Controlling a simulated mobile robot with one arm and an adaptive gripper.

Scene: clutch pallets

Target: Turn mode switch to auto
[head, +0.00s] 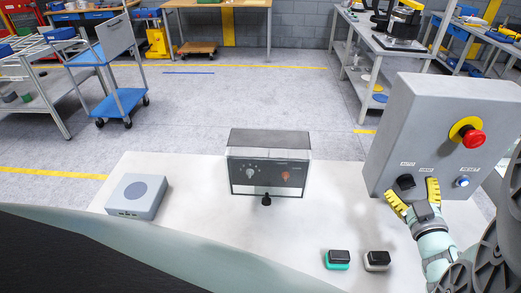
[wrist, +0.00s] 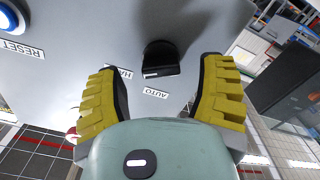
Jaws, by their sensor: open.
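The mode switch (head: 405,182) is a black knob low on the left of the grey control box (head: 430,110). In the wrist view the switch (wrist: 160,58) shows a short white mark on its edge, near the AUTO label (wrist: 155,93). The HAND label (wrist: 119,73) is partly covered by a finger. I cannot tell which label the switch points to. My gripper (head: 414,196) has yellow ribbed fingers spread open around the knob's sides. In the wrist view my gripper (wrist: 160,70) is empty, with clear gaps between both fingers and the knob.
A red emergency button (head: 474,139) on a yellow ring and a blue-lit reset button (head: 462,182) sit on the same box. A clear-covered box (head: 268,165), a grey box (head: 137,196) and two small buttons (head: 338,259) (head: 377,260) stand on the white table (head: 215,235).

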